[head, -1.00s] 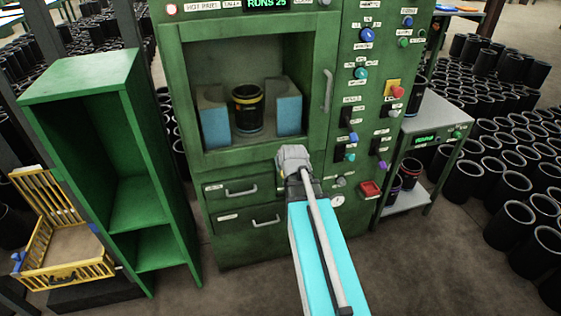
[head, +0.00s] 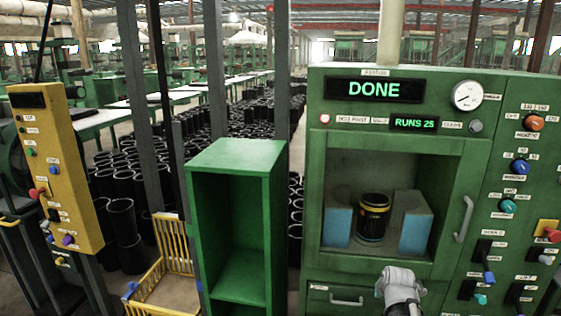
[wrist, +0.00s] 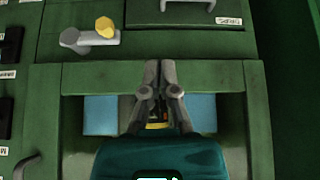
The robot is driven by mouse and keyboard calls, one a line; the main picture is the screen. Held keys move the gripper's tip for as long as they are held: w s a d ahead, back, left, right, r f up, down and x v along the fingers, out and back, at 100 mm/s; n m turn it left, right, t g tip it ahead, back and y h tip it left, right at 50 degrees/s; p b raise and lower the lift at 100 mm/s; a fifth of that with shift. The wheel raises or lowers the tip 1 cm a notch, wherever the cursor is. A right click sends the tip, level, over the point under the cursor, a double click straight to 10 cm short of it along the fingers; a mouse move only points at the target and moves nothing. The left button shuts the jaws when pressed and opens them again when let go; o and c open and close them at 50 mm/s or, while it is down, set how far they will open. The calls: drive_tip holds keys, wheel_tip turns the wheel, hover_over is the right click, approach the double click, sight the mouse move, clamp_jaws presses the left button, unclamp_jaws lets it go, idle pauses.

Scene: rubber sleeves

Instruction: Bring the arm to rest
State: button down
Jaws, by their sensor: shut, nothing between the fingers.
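My gripper (wrist: 160,72) is shut and empty in the wrist view, its two fingers together in front of the green machine's open chamber. In the head view only a grey end part of my arm (head: 400,283) shows, at the bottom edge before the machine's drawer; the fingers cannot be made out there. The machine (head: 318,170) reads DONE and RUNS 25. A black sleeve with a yellow-orange band (head: 373,222) stands upright in the chamber between two blue-faced blocks. My fingers partly hide it in the wrist view.
A green open shelf (head: 238,155) stands left of the machine, with a yellow wire basket (head: 160,285) beside it. A yellow control post (head: 62,165) is at far left. Knobs and switches line the machine's right panel. Many black sleeves stand on the floor behind.

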drive_tip(key=s+a+r+n+g+y+p, duration=0.1)
drive_tip(key=s+a+g+p, duration=0.3)
drive_tip(key=s+a, duration=0.7)
drive_tip(key=a+g, duration=0.2)
drive_tip(key=a, duration=0.1)
drive_tip(key=shift+s+a+r+g, duration=0.2)
drive_tip(key=shift+s+r+g, duration=0.1)
drive_tip(key=shift+s+g, duration=0.1)
drive_tip(key=shift+w, duration=0.1)
